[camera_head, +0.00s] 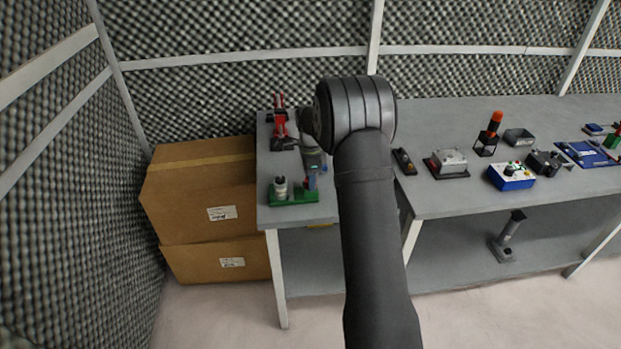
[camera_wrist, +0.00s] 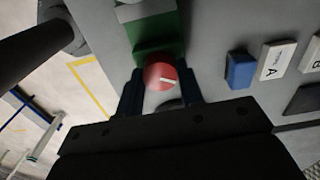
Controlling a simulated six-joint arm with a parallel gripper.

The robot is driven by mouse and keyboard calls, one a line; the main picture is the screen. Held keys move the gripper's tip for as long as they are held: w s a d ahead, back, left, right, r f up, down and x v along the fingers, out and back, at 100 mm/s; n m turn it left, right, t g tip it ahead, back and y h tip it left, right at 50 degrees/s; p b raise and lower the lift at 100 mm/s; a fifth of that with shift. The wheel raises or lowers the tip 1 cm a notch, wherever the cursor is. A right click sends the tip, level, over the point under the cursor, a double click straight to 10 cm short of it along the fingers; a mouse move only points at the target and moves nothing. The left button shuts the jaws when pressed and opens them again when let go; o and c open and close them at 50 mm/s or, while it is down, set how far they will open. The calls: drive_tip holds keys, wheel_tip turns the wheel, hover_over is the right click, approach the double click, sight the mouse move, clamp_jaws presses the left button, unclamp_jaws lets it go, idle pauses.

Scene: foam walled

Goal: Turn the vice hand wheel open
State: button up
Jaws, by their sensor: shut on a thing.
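The vice has a green base (camera_head: 293,197) near the front left corner of the bench in the head view, with a pale upright cylinder (camera_head: 281,187) on it. The green part (camera_wrist: 158,42) also shows at the top of the wrist view. The red round hand wheel (camera_wrist: 160,76), with a pale mark on its face, sits in front of the green part. My gripper (camera_wrist: 159,88) is shut on the hand wheel, with one blue finger on each side. In the head view my gripper (camera_head: 311,181) is small and partly hidden by my arm.
Cardboard boxes (camera_head: 205,195) stand left of the bench (camera_head: 470,195). A red tool (camera_head: 280,125) stands behind the vice. A blue block (camera_wrist: 240,69) and a white block marked A (camera_wrist: 277,60) are right of the wheel. Several devices, including a blue box (camera_head: 511,176), stand farther right.

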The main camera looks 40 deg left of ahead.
drive_tip(key=n, duration=1.3)
drive_tip(key=shift+n, duration=0.4)
drive_tip(key=n, duration=1)
idle(0.4)
drive_tip(key=o, duration=1)
